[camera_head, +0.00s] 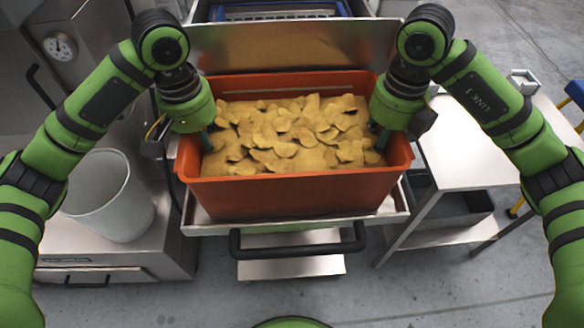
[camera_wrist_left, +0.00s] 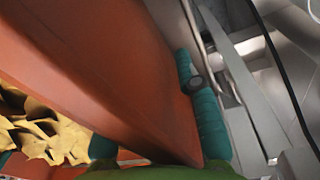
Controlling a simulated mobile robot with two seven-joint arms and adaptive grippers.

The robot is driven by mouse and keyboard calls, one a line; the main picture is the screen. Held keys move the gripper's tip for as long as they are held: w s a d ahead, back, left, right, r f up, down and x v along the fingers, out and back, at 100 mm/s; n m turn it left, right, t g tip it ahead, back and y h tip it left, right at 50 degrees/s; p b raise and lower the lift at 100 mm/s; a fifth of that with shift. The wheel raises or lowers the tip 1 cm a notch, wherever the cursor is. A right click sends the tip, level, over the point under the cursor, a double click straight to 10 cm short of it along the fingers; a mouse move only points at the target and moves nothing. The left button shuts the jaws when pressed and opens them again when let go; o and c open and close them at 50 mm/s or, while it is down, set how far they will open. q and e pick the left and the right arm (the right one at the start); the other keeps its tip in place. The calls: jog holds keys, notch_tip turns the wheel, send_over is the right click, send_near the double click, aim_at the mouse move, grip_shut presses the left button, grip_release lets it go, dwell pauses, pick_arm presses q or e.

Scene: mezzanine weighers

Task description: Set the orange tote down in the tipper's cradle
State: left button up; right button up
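The orange tote (camera_head: 290,190), full of yellow chips (camera_head: 290,135), is level over the tipper's metal cradle (camera_head: 300,228), whose rim shows along its front and sides. I cannot tell whether its bottom rests on the cradle. My left gripper (camera_head: 190,142) is at the tote's left wall; the left wrist view shows its teal fingers (camera_wrist_left: 160,140) on both sides of that wall, close against it. My right gripper (camera_head: 392,138) is at the right wall, with one teal finger inside; its outer finger is hidden. Both look shut on the walls.
A metal panel (camera_head: 290,45) stands behind the tote. A black handle bar (camera_head: 298,250) runs across the front below it. A white bin (camera_head: 108,195) stands at left on a metal surface; a metal table (camera_head: 465,150) is close at right.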

pick_arm(q)
jog(key=shift+r, duration=0.1)
jog(key=r, duration=1.1)
jog(key=shift+a, duration=0.2)
jog(key=shift+r, duration=0.4)
pick_arm(e)
jog(key=shift+r, duration=0.15)
jog(key=r, duration=1.1)
jog(key=shift+d+r, duration=0.25)
jog(key=shift+r, duration=0.15)
pick_arm(q)
jog(key=shift+s, duration=0.1)
